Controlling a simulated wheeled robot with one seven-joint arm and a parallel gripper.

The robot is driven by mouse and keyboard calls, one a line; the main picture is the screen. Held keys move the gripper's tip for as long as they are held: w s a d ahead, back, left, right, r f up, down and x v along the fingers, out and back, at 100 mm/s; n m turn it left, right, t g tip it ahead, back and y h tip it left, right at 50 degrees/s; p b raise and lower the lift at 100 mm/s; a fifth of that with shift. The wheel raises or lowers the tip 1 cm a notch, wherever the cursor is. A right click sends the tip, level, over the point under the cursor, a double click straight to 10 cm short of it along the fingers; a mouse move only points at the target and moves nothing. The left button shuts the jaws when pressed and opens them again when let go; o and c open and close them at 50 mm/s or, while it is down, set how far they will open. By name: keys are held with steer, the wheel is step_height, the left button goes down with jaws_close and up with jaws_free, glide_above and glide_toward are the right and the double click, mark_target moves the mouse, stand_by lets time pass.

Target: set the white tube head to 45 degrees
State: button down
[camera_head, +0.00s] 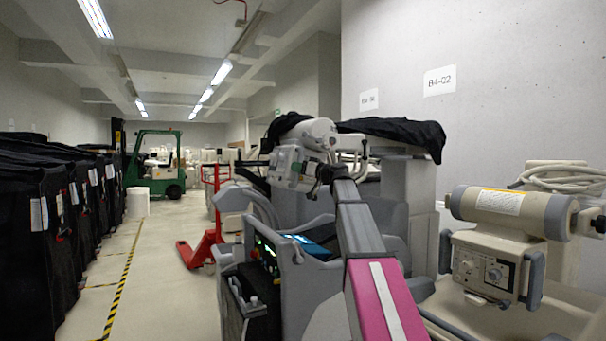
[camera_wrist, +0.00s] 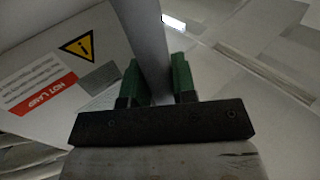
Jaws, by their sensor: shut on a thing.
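The white tube head (camera_head: 318,132) is on a grey mobile unit in the middle of the head view, with a boxy control housing (camera_head: 288,167) below it. Its exact angle cannot be read. In the wrist view my gripper (camera_wrist: 156,68) has its green fingers on both sides of a grey bar-like handle (camera_wrist: 143,35) and is shut on it. Beside the handle is a pale housing (camera_wrist: 95,25) with a yellow warning triangle and a red label. In the head view the gripper's fingers cannot be made out near the tube head.
A second unit with a cream tube (camera_head: 505,208) stands close on the right. Black covered carts (camera_head: 35,220) line the left. A red pallet jack (camera_head: 205,245) and green forklift (camera_head: 155,165) stand farther back. The taped aisle floor (camera_head: 150,265) is clear.

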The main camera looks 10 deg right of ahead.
steer(key=a+r+m+t, duration=0.1)
steer(key=r, duration=0.1)
steer(key=a+r+m+t, duration=0.1)
steer(key=m, duration=0.1)
steer(key=s+a+r+m+t, duration=0.1)
steer(key=r+m, duration=0.1)
steer(key=shift+a+r+y, duration=0.1)
steer(key=shift+r+y, duration=0.2)
steer(key=shift+y, duration=0.1)
steer(key=shift+a+r+m+t, duration=0.2)
steer(key=shift+r+m+t, duration=0.5)
steer(key=shift+r+m, duration=0.4)
steer(key=c, duration=0.9)
jaws_free()
steer(key=shift+c, duration=0.2)
steer(key=shift+f, duration=0.1)
steer(key=shift+s+d, duration=0.1)
steer(key=v, duration=1)
steer(key=shift+s+d, duration=0.2)
steer(key=shift+s, duration=0.1)
